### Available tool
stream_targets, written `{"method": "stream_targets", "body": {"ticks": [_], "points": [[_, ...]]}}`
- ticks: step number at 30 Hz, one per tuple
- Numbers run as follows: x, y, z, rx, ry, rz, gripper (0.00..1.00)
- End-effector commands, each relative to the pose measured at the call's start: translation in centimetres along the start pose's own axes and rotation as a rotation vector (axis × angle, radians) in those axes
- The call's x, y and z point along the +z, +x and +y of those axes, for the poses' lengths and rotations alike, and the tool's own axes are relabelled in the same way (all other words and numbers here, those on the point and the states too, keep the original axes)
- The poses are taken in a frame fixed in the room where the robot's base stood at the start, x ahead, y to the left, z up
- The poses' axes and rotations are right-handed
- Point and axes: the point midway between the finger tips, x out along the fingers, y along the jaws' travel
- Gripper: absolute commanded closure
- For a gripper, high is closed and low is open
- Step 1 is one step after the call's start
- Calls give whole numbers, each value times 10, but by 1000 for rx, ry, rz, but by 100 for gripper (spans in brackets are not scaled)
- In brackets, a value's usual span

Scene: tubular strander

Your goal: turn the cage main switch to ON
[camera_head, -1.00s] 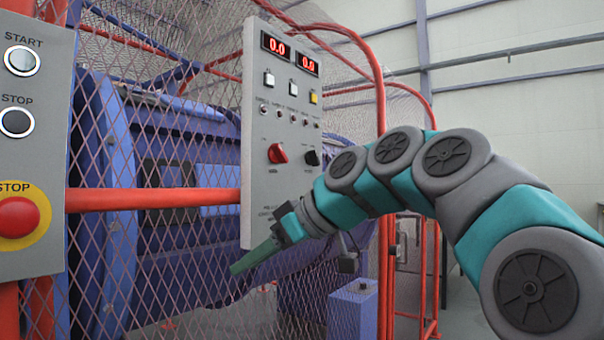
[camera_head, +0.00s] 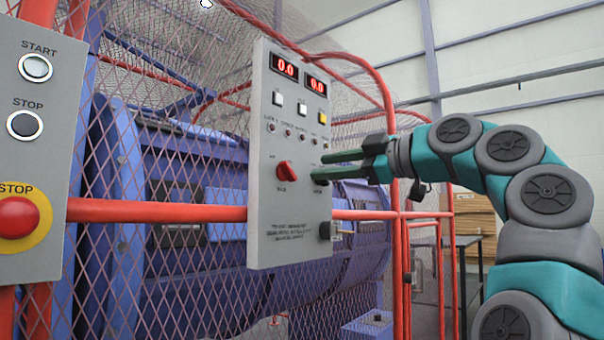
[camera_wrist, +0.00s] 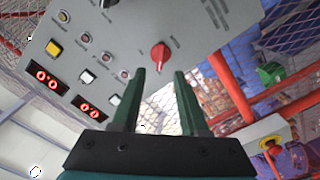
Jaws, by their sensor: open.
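The grey control panel (camera_head: 262,225) carries a red rotary knob (camera_head: 286,171) at its middle left and a black knob (camera_head: 318,181) to the right of it. The small labels are too blurred to read, so I cannot tell which knob is named cage main. My gripper (camera_head: 319,166) is open and empty, at the panel's right side at knob height, its fingers pointing left and partly covering the black knob. In the wrist view the red knob (camera_wrist: 160,55) lies just beyond the gap between my open fingers (camera_wrist: 160,73), apart from them. The black knob is cut by the top edge.
Red number displays (camera_head: 301,73), push buttons and small lamps sit above the knobs. A red rail (camera_head: 155,211) and wire mesh run behind the panel. At left, a second grey box (camera_head: 40,145) holds start, stop and a red emergency button (camera_head: 17,217).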

Motion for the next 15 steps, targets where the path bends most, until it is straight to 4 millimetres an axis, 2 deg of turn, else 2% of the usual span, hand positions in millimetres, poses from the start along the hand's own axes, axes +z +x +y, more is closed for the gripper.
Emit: {"method": "stream_targets", "body": {"ticks": [5, 15], "points": [[0, 18, -1, -7, 3, -2, 56], [0, 68, -1, -7, 3, -3, 56]]}}
